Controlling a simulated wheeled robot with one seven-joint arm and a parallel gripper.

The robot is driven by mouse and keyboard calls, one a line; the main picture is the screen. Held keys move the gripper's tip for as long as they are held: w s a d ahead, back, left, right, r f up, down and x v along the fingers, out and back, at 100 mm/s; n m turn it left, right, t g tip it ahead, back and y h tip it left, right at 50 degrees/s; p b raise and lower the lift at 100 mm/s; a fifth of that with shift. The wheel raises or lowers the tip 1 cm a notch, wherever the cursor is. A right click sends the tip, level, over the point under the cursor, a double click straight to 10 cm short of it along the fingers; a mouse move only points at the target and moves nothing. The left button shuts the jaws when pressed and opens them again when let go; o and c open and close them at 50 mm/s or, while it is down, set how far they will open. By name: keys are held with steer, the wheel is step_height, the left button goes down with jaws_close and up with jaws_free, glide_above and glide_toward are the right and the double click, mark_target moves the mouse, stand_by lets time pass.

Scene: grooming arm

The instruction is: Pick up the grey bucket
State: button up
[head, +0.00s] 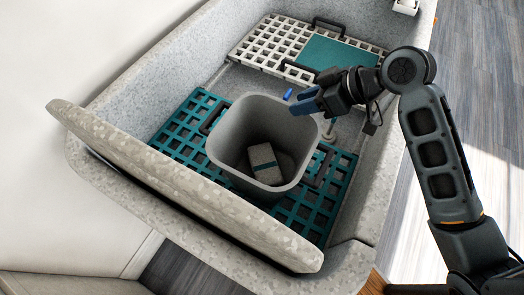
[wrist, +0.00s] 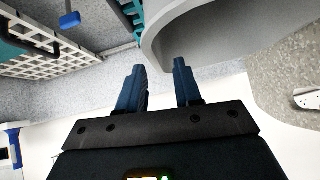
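The grey bucket (head: 229,125) stands upright on a teal grid in the speckled tub, in the middle of the head view. Inside it lies a grey block with a dark teal band (head: 264,160). In the wrist view the bucket's curved grey wall (wrist: 190,35) fills the upper middle. My gripper (head: 298,102) is above the tub, close to the bucket's upper right rim. Its two blue fingers (wrist: 159,68) are apart with nothing between them in the wrist view. The fingertips are close to the wall; I cannot tell whether they touch it.
The speckled tub (head: 190,185) has high walls around the bucket, with a thick raised edge in front. A white grid with a teal panel (head: 335,52) and black handles lies behind it. A small blue item (head: 288,94) is near my gripper.

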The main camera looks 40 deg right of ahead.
mark_target(279, 113)
steer(key=x, duration=0.2)
steer(key=shift+w+a+f, duration=0.15)
steer(key=shift+w, duration=0.05)
steer(key=shift+w+p+x, duration=0.2)
steer(key=shift+p+x, duration=0.4)
steer(key=shift+x, duration=2)
jaws_close()
